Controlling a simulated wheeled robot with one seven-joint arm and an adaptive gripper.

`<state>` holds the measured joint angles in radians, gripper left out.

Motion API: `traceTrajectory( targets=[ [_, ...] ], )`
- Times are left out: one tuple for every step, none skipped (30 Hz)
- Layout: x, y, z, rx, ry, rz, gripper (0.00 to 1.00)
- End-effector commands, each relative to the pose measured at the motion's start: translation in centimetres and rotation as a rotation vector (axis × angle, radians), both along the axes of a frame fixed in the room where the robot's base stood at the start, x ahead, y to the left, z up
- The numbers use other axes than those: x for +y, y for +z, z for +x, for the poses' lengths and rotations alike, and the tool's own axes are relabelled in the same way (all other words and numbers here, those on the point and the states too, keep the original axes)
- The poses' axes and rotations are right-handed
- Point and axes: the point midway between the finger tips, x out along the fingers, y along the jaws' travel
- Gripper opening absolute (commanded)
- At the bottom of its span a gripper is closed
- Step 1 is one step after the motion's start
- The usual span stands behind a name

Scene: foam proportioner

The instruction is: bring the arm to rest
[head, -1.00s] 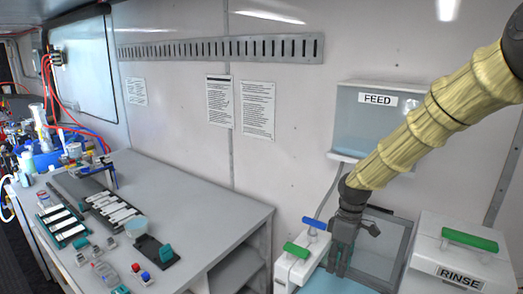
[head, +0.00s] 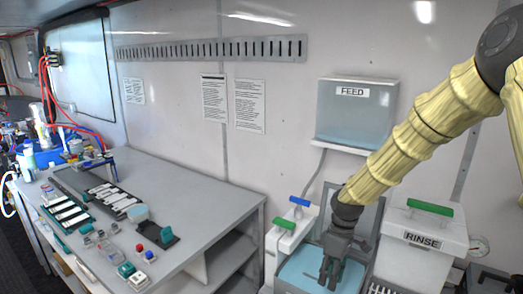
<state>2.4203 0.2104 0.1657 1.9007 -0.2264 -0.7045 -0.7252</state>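My gripper (head: 331,272) hangs from my yellow-sleeved arm at the lower right of the head view. It points down over the light blue basin (head: 300,272). Its dark fingers look a little apart, with nothing visible between them. I cannot tell how far above the basin's surface the fingertips are.
The FEED tank (head: 354,118) is on the wall behind my arm. The RINSE box (head: 424,228) with a green handle stands to the right. Blue (head: 300,201) and green (head: 285,223) handles stand left of the gripper. A grey bench (head: 195,190) with racks fills the left.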

Motion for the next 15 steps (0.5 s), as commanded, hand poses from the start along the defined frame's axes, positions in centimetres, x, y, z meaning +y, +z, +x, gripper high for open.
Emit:
traceTrajectory(
  targets=[
    [0.2,-1.4,-0.5,0.004,-0.012,-0.001,0.32],
    [0.3,-2.1,-0.6,0.004,-0.02,-0.001,0.32],
    [0.4,-2.9,-0.9,0.004,-0.031,-0.001,0.32],
    [0.5,-3.6,-1.2,0.002,-0.043,0.0,0.32],
    [0.5,-4.3,-1.5,0.004,-0.054,0.0,0.32],
    [0.6,-5.4,-2.0,0.005,-0.069,0.0,0.32],
    [0.6,-6.2,-2.3,0.005,-0.081,0.0,0.32],
    [0.7,-7.0,-2.5,0.005,-0.093,0.0,0.32],
    [0.7,-8.5,-3.1,0.007,-0.113,-0.001,0.32],
    [0.8,-9.5,-3.5,0.007,-0.127,-0.001,0.32],
    [0.9,-10.7,-4.0,0.008,-0.146,-0.002,0.32],
    [0.9,-12.5,-4.9,0.01,-0.17,-0.005,0.32],
    [1.0,-13.8,-5.5,0.011,-0.192,-0.006,0.32],
    [1.1,-15.3,-6.3,0.011,-0.214,-0.007,0.32],
    [1.2,-17.2,-7.3,0.012,-0.247,-0.01,0.32]
  ],
)
